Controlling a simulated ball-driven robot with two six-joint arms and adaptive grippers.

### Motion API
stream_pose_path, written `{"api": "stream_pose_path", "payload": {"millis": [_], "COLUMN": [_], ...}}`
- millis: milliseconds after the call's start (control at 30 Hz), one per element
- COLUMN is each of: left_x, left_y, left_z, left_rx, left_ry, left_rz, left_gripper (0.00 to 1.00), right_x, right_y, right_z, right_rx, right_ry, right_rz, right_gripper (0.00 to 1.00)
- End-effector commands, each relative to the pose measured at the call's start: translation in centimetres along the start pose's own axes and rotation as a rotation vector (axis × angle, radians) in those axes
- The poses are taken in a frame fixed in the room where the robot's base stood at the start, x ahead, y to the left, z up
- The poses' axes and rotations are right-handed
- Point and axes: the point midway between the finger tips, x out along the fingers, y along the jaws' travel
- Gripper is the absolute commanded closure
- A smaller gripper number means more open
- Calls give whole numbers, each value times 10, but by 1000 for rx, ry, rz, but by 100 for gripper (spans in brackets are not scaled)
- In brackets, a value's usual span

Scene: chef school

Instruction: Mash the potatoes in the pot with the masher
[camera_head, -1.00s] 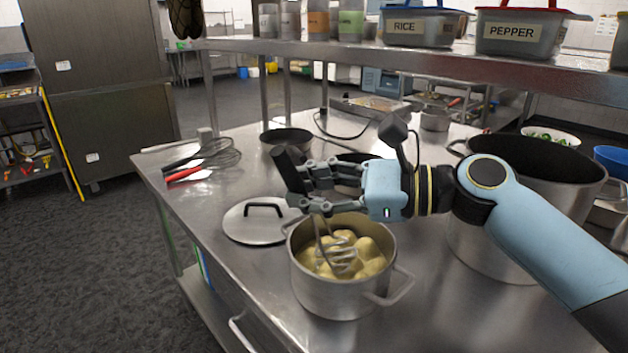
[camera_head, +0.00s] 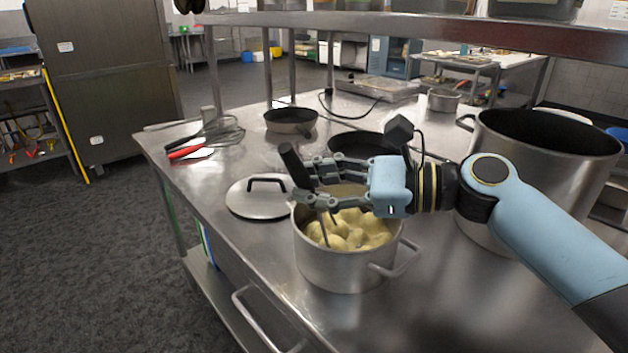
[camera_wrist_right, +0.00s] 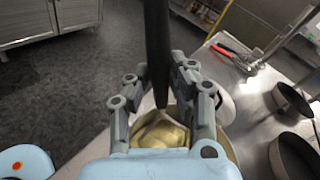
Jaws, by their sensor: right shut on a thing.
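The metal pot (camera_head: 338,268) stands on the steel table and holds several yellow potatoes (camera_head: 352,230). My right gripper (camera_head: 308,183) is over the left part of the pot, shut on the black handle of the masher (camera_head: 292,160). The masher is tilted, and its metal shank goes down among the potatoes; its head is hidden in the head view. In the right wrist view the masher handle (camera_wrist_right: 157,50) stands between the fingers, with potatoes (camera_wrist_right: 165,135) below. My left gripper is not in view.
A lid (camera_head: 258,200) lies left of the pot. A whisk and red-handled tool (camera_head: 190,152) lie at the table's far left. Pans (camera_head: 290,120) stand behind, and a large stockpot (camera_head: 540,165) stands at the right.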

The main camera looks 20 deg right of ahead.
Motion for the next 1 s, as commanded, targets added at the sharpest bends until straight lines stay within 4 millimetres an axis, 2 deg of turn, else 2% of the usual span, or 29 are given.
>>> {"api": "stream_pose_path", "payload": {"millis": [333, 700, 1000], "left_x": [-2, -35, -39], "left_y": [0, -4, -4], "left_z": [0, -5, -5], "left_rx": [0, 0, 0], "left_ry": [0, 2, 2], "left_rz": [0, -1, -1], "left_gripper": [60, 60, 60], "right_x": [-1, -24, -30], "right_y": [-1, -26, -31], "right_z": [1, 29, 32], "right_rx": [0, -1, 1], "right_ry": [1, 2, 0], "right_rz": [0, 1, 0], "right_gripper": [100, 100, 100]}}
